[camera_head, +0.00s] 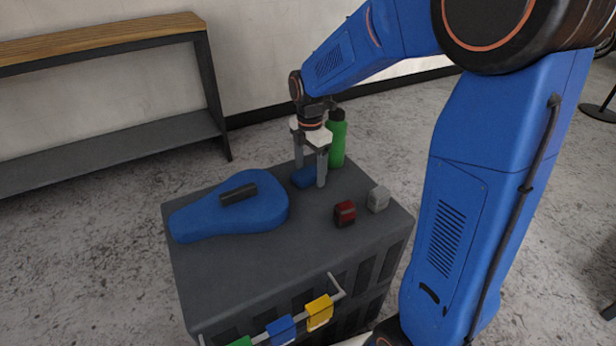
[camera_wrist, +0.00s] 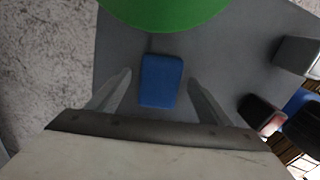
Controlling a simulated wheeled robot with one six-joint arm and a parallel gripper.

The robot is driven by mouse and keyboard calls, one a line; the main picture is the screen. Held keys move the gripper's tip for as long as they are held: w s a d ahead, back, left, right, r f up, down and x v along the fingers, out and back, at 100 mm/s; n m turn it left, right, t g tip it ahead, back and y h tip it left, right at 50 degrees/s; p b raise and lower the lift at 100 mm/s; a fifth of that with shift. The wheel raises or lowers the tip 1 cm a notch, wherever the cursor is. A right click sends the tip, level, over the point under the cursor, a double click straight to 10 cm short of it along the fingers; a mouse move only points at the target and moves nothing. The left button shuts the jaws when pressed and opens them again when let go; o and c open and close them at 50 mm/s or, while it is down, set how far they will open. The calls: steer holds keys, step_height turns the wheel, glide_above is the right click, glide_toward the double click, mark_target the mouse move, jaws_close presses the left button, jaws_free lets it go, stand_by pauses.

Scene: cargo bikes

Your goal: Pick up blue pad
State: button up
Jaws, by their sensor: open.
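The blue pad (camera_head: 304,177) is a small blue block lying on the dark grey cargo box top (camera_head: 260,270). In the wrist view the blue pad (camera_wrist: 160,80) lies between the two fingers, with a gap on each side. My gripper (camera_head: 309,176) is open and points down over the pad, its fingers straddling it. In the wrist view my gripper (camera_wrist: 158,88) holds nothing. One finger hides part of the pad in the head view. I cannot tell exactly how high the fingertips are above the surface.
A green bottle (camera_head: 337,140) stands just behind the gripper. A blue saddle-shaped case (camera_head: 240,212) with a black handle lies left. Coloured tags hang on a front rail (camera_head: 337,287).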

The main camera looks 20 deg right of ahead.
mark_target(310, 172)
steer(key=shift+f, duration=0.2)
steer(key=c, duration=1.1)
steer(key=shift+c, duration=0.2)
step_height(310, 172, up, 10)
steer(key=o, duration=0.4)
steer(key=c, duration=0.3)
